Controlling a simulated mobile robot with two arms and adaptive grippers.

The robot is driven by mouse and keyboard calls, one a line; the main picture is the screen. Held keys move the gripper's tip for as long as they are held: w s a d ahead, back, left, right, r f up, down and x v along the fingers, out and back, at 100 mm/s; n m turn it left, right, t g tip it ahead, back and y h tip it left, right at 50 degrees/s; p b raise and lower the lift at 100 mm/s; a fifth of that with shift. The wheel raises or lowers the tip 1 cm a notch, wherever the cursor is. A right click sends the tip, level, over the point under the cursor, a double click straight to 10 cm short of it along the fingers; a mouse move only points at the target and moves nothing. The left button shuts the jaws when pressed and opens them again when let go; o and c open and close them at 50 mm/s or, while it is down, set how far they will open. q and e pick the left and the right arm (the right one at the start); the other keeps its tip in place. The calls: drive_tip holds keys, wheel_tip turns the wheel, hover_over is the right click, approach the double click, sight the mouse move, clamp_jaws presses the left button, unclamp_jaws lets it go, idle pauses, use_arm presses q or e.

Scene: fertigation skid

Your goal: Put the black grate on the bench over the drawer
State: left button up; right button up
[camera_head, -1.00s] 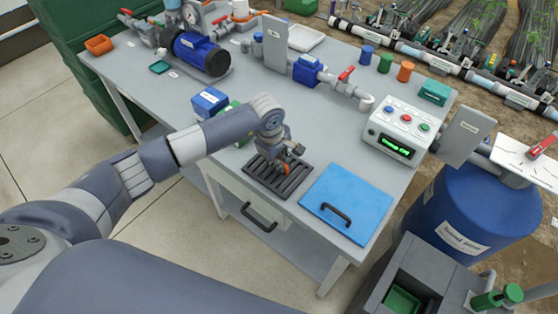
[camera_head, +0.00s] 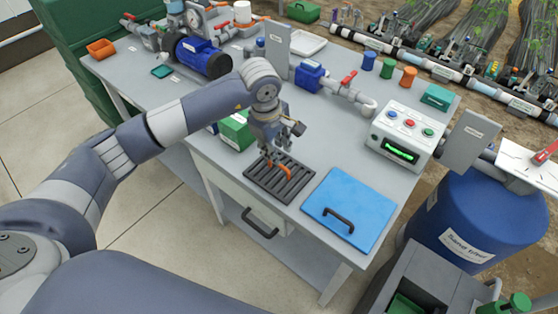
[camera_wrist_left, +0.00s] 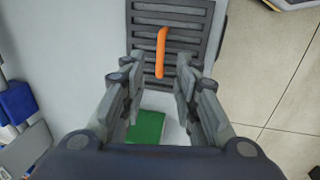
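The black slatted grate (camera_head: 297,183) lies flat on the grey bench (camera_head: 330,137), near the front edge above the drawer (camera_head: 236,203) with its dark handle. An orange grip (camera_head: 284,172) arches over the grate's middle. The grate also shows at the top of the left wrist view (camera_wrist_left: 195,33), with its orange grip (camera_wrist_left: 161,50) in line with the gap between my fingers. My left gripper (camera_head: 272,152) is just above and behind the grate. Its fingers (camera_wrist_left: 160,68) are apart with nothing held between them. My right gripper is not in view.
A blue panel (camera_head: 360,197) with a black handle lies right of the grate. A green box (camera_head: 236,132) stands just left of my gripper. A control box (camera_head: 404,134) and blue pump (camera_head: 203,58) stand further back. Bare bench lies behind the grate.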

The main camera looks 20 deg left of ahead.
use_arm(q)
drive_tip(key=shift+s+a+r, duration=0.1)
drive_tip(key=shift+s+r, duration=0.05)
drive_tip(key=shift+r, duration=0.55)
drive_tip(key=shift+s+r, duration=0.15)
drive_tip(key=shift+r, duration=0.5)
